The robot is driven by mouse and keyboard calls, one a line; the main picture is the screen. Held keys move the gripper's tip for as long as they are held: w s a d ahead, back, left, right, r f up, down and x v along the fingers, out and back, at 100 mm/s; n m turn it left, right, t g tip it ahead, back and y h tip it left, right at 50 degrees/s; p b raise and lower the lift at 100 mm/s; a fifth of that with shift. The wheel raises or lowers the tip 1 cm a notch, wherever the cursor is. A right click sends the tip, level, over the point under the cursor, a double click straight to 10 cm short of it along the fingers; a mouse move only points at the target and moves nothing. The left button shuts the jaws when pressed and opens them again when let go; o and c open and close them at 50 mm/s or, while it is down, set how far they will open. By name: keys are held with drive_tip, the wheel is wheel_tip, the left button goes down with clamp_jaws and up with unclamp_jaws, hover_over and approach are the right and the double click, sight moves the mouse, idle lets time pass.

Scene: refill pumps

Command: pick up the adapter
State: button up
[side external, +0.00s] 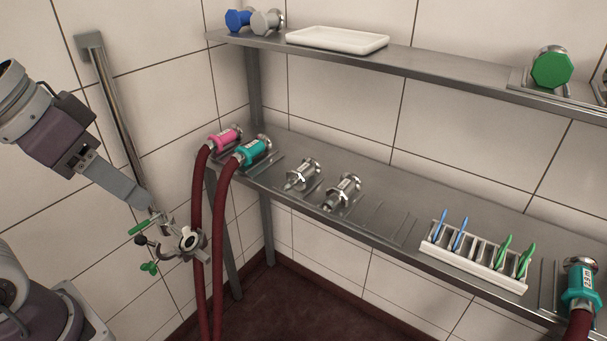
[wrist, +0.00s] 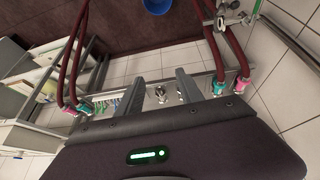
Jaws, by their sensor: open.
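Two silver metal fittings, either of which could be the adapter, lie side by side on the lower shelf in the side external view: a left one (side external: 302,174) and a right one (side external: 343,191). I cannot tell which is meant. In the wrist view, one silver fitting (wrist: 160,94) shows between my fingers, and another (wrist: 181,97) shows close to the right finger. My gripper (side external: 145,203) is at the left in the side external view, well away from the fittings, its fingers pointing down to the right. In the wrist view my gripper (wrist: 160,78) is open and empty.
Pink (side external: 225,138) and teal (side external: 254,150) couplings with red hoses sit left of the fittings. A valve with green handles (side external: 186,242) is near my fingers. A white rack (side external: 475,262) with blue and green tools stands right. The upper shelf (side external: 440,68) overhangs the lower one.

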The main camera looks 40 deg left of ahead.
drive_tip(key=w+d+r+h, duration=0.1)
drive_tip(key=w+r+h, duration=0.1)
drive_tip(key=w, duration=1)
drive_tip(key=h, duration=0.1)
hover_over(300, 168)
drive_tip(key=s+a, duration=0.2)
drive_tip(key=s, duration=0.2)
wheel_tip(300, 168, down, 21)
drive_tip(key=shift+n+g, duration=0.3)
drive_tip(key=shift+n, duration=0.1)
drive_tip(key=x, duration=0.4)
drive_tip(key=w+x, duration=0.1)
drive_tip(key=x, duration=0.3)
drive_tip(key=shift+s+a+r, duration=0.1)
drive_tip(key=shift+a+r, duration=0.05)
drive_tip(key=shift+a, duration=0.1)
drive_tip(key=shift+r+h, duration=0.1)
drive_tip(key=shift+h, duration=0.2)
clamp_jaws()
